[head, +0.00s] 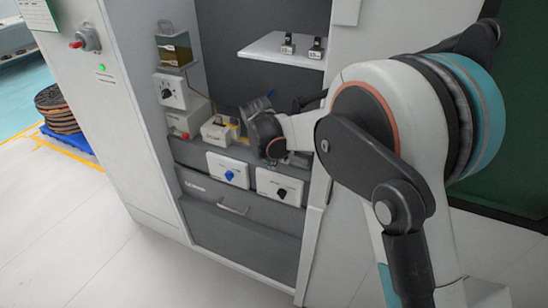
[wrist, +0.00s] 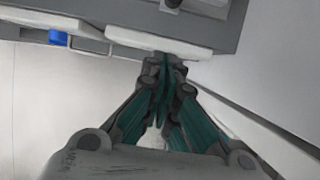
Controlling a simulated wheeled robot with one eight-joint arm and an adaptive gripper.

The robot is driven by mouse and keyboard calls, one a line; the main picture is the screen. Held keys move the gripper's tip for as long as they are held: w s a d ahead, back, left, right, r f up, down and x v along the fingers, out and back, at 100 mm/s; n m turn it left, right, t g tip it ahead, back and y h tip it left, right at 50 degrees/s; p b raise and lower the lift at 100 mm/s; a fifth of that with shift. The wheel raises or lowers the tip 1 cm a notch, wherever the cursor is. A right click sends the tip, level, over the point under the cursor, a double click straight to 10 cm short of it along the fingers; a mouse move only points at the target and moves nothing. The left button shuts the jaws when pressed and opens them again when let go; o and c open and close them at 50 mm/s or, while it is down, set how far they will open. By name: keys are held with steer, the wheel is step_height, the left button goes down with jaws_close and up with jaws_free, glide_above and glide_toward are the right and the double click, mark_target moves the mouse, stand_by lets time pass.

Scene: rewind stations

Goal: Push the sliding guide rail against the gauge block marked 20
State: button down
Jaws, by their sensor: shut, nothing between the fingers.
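My gripper (wrist: 164,66) is shut and empty in the wrist view, its dark and teal fingers together close to the edge of a white panel. I cannot tell whether the fingertips touch that edge. In the head view my arm reaches into the cabinet from the right, and its dark end hides part of the ledge. Two small dark blocks with white labels, a left one (head: 287,44) and a right one (head: 317,48), stand on a white shelf; their markings are too small to read. I cannot make out the sliding guide rail for certain.
On the ledge are a box with a black knob (head: 171,91), a box with a red button (head: 185,122) and a small cream unit (head: 219,131). Below are white panels with a blue knob (head: 229,175) and a dark knob (head: 281,193). The floor (head: 75,230) in front is clear.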

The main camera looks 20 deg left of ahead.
mark_target(284, 159)
steer(key=w+f+b, duration=0.1)
steer(key=w+f, duration=0.1)
steer(key=w+f+b, duration=0.1)
steer(key=w+f, duration=0.1)
steer(key=shift+w+d+f, duration=0.2)
steer(key=shift+w+f, duration=0.05)
steer(key=shift+f, duration=0.05)
steer(key=shift+w+r, duration=0.1)
steer(key=shift+w, duration=0.55)
steer(key=shift+w, duration=0.35)
steer(key=shift+w+d, duration=0.15)
steer(key=shift+w, duration=0.85)
